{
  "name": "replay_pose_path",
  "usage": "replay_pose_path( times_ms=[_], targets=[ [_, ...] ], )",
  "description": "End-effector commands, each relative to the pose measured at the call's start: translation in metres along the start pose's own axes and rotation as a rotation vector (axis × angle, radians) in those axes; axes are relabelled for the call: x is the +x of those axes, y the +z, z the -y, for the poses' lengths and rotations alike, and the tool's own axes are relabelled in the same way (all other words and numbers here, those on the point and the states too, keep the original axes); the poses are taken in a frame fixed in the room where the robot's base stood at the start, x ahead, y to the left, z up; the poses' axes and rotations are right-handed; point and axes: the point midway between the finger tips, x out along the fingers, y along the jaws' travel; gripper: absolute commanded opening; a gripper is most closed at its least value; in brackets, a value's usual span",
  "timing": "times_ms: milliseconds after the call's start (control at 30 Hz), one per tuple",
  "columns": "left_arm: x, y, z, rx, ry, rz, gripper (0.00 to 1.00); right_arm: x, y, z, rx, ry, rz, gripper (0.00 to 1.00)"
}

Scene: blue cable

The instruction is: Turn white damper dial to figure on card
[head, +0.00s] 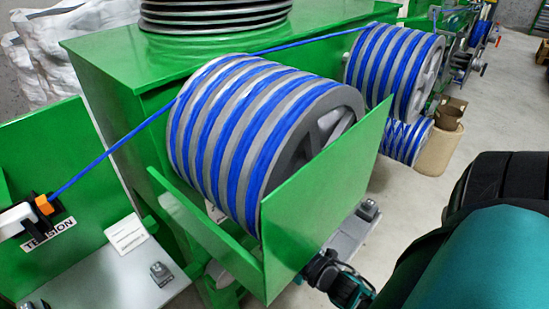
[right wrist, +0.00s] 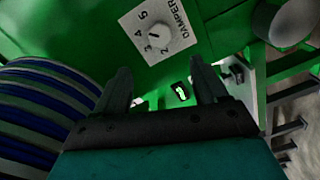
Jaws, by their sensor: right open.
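The white damper dial (right wrist: 159,37) sits on a white plate (right wrist: 180,42) marked DAMPER, on a green panel at the top of the right wrist view. Figures 2 to 5 show around the dial; I cannot tell its exact setting. My right gripper (right wrist: 160,84) is open and empty, with its fingers apart below the dial in the picture, not touching it. The right gripper also shows in the head view (head: 338,280), low beside the green guard. My left gripper is out of view.
A large drum (head: 265,130) wound with blue cable sits behind a green guard plate (head: 330,205). A second blue drum (head: 395,70) stands farther back. A TENSION label (head: 48,233) is at the left. Grey floor (head: 410,210) is open at the right.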

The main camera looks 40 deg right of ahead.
Motion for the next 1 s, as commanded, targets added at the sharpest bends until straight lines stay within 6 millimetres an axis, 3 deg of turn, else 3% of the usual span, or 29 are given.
replay_pose_path(
  times_ms=[667, 833, 1000],
  targets=[
    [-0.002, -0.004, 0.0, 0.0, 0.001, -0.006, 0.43, -0.001, -0.004, 0.0, 0.041, -0.01, 0.011, 0.72],
    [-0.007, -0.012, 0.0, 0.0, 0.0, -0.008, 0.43, 0.001, -0.027, 0.009, 0.35, -0.105, 0.107, 0.72],
    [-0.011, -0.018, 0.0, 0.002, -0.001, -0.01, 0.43, -0.011, -0.071, 0.034, 0.78, -0.27, 0.257, 0.72]
  ],
)
